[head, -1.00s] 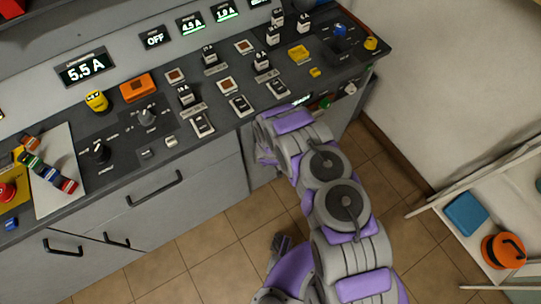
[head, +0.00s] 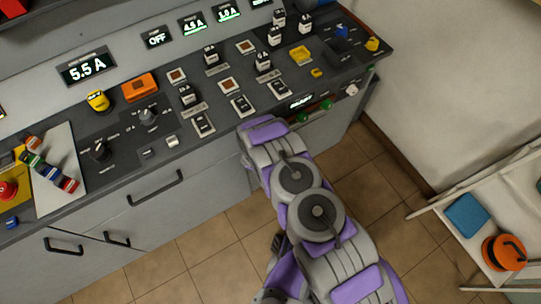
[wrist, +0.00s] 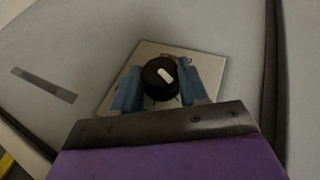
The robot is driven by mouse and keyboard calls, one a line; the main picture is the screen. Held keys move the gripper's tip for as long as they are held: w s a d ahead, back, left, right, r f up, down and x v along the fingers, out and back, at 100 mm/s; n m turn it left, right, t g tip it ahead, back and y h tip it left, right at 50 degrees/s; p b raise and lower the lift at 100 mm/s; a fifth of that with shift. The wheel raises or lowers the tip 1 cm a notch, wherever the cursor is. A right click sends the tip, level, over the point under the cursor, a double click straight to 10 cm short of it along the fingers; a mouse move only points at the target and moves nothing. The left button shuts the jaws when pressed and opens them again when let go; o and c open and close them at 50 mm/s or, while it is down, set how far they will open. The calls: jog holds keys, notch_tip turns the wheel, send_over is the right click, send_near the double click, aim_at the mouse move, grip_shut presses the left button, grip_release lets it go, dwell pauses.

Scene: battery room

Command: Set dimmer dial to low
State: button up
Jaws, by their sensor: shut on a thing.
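A round black dial (wrist: 157,76) with a white pointer mark sits on a square pale plate (wrist: 150,50) in the wrist view. The mark lies off the dial's centre and slants from upper left to lower right. My gripper (wrist: 160,85) has its blue fingers on either side of the dial and is shut on it. No low or high label can be read on the plate. In the head view my arm reaches to the front of the console, below its top edge; the fingers and the dial are hidden there.
The console top (head: 75,190) carries several switches, knobs and displays, one reading 5.5 A (head: 86,68). Green knobs (head: 303,117) and a white knob (head: 351,90) sit on its front right. A pale shelf with an orange object (head: 503,252) stands at right. The tiled floor is clear.

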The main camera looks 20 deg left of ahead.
jog(key=shift+s, duration=0.1)
jog(key=o, duration=1.1)
jog(key=shift+a, duration=0.1)
jog(key=shift+c, duration=0.2)
jog(key=p+v, duration=0.4)
jog(key=v, duration=1.3)
jog(key=shift+r, duration=0.15)
